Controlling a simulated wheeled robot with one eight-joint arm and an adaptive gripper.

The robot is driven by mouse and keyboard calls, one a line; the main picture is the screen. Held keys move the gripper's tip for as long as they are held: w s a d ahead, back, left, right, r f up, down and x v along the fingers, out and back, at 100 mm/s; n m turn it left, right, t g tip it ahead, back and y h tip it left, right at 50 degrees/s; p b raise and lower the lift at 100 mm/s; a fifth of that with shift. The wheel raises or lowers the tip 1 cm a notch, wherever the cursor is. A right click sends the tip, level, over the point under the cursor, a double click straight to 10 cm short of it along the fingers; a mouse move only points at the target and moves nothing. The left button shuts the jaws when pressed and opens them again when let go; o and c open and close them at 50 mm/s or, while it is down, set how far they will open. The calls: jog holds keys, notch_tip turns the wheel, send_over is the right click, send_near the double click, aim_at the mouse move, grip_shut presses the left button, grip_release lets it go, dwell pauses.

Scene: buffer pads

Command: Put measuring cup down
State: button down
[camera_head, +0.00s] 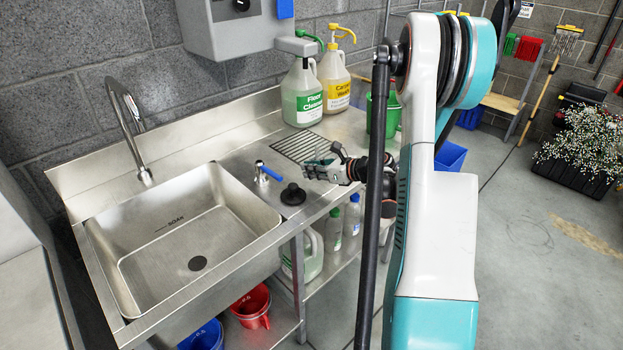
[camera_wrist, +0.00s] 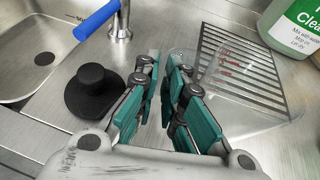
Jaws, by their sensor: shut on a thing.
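The measuring cup (camera_wrist: 237,72) is clear, with red markings, and shows in the wrist view just beyond and right of my fingertips, in front of the slotted drain grid. My gripper (camera_wrist: 163,72) has its teal-padded fingers close together, shut on the cup's near side; the exact contact is hard to see through the clear plastic. In the head view my gripper (camera_head: 318,168) is low over the steel counter, at the near right end of the grid. The cup is hardly visible there. I cannot tell whether its base touches the counter.
The drain grid (camera_head: 288,146) lies behind the gripper. A black plunger-like stopper (camera_head: 293,194) and blue-handled tap (camera_head: 268,172) stand left. Floor cleaner (camera_head: 302,92) and yellow-capped (camera_head: 334,80) jugs stand behind. The sink (camera_head: 185,235) is further left; a green bucket (camera_head: 391,113) is right.

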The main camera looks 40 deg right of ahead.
jog(key=shift+f+b, duration=0.3)
jog(key=shift+f, duration=1)
jog(key=shift+f, duration=0.1)
jog(key=c, duration=1.7)
grip_release()
jog(key=p+v, duration=0.3)
jog(key=v, duration=0.9)
